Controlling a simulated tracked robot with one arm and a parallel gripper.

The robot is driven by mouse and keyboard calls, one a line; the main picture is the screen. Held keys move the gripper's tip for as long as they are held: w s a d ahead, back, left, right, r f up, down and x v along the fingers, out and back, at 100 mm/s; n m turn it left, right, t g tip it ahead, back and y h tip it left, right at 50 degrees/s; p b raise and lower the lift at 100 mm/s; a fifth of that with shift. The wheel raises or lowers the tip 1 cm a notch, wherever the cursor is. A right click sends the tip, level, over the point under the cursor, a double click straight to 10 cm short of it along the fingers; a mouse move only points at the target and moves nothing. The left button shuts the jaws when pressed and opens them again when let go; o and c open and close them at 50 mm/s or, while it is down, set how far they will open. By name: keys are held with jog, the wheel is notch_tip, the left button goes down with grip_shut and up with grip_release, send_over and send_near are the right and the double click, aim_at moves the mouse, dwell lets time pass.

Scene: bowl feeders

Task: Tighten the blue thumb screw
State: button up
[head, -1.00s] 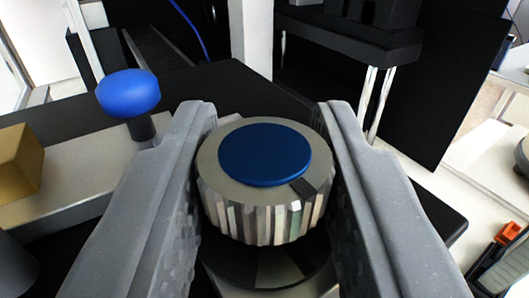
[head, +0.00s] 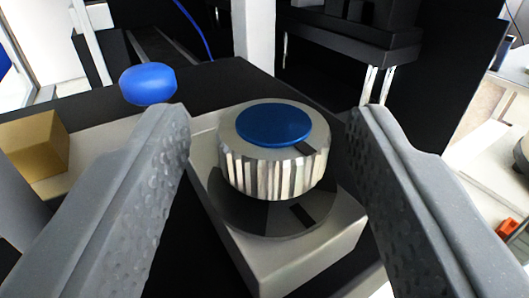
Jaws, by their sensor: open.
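The thumb screw (head: 272,165) is a ribbed silver knob with a blue disc (head: 275,125) on top and a dark mark near the disc's edge. It stands upright above a black round plate (head: 240,215) with a dark mark of its own, on a light grey block (head: 295,265). My gripper (head: 270,115) is open, with one textured grey finger on each side of the knob. Clear gaps show between the knob and both fingers, and nothing is held.
A blue ball-shaped knob (head: 148,84) stands behind the left finger. A tan block (head: 35,143) sits at the far left. Black machinery (head: 350,40) and a white post (head: 254,60) stand behind. An orange object (head: 508,229) lies at the right edge.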

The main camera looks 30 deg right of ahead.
jog(key=b+v, duration=0.2)
jog(key=v, duration=1)
jog(key=shift+s, duration=0.15)
jog(key=shift+a+f, duration=0.1)
